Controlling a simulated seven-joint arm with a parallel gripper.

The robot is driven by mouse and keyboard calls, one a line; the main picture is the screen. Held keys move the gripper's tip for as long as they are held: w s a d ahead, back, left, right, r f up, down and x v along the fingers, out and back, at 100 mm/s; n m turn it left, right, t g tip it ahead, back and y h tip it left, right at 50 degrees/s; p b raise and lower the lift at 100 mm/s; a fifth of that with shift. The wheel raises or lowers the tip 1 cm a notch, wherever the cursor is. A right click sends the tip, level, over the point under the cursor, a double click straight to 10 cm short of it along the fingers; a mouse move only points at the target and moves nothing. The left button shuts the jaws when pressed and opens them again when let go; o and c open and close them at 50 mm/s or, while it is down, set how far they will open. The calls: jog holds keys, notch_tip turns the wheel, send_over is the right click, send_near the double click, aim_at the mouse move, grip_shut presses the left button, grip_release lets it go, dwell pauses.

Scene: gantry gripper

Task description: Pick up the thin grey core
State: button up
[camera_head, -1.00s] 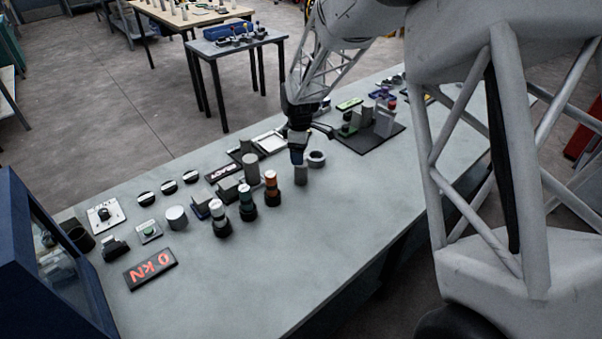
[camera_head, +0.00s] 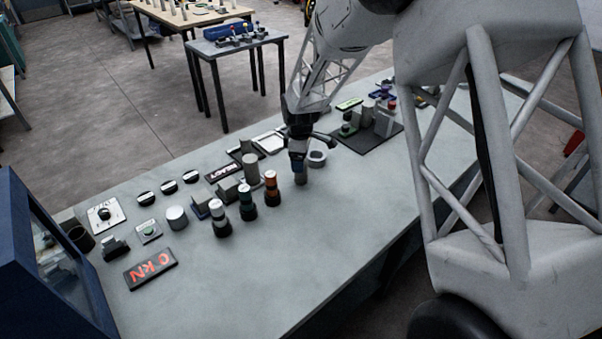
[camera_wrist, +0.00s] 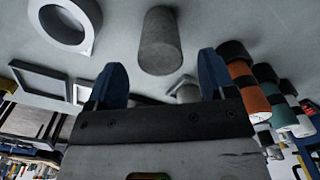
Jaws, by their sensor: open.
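A thin grey core (camera_head: 301,180) stands upright on the grey bench, directly below my gripper in the head view. In the wrist view the grey core (camera_wrist: 160,40) shows as a plain rough cylinder, lined up with the gap between the two blue fingers. My gripper (camera_head: 298,168) is open, with its fingertips close to the core's top; the fingers hide that top in the head view. In the wrist view my gripper (camera_wrist: 160,64) has clear space on both sides of the core. I cannot tell whether the tips reach past its top.
A grey ring (camera_head: 317,158) lies close to the right of the core. An orange-banded cylinder (camera_head: 272,188) and a green-banded one (camera_head: 247,204) stand to the left, with a larger grey cylinder (camera_head: 251,167) behind. The bench in front of the core is clear.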

jog(key=shift+d+f, duration=0.15)
jog(key=shift+f, duration=2.2)
jog(key=c, duration=1.2)
jog(key=shift+o, duration=0.2)
jog(key=shift+r, duration=0.2)
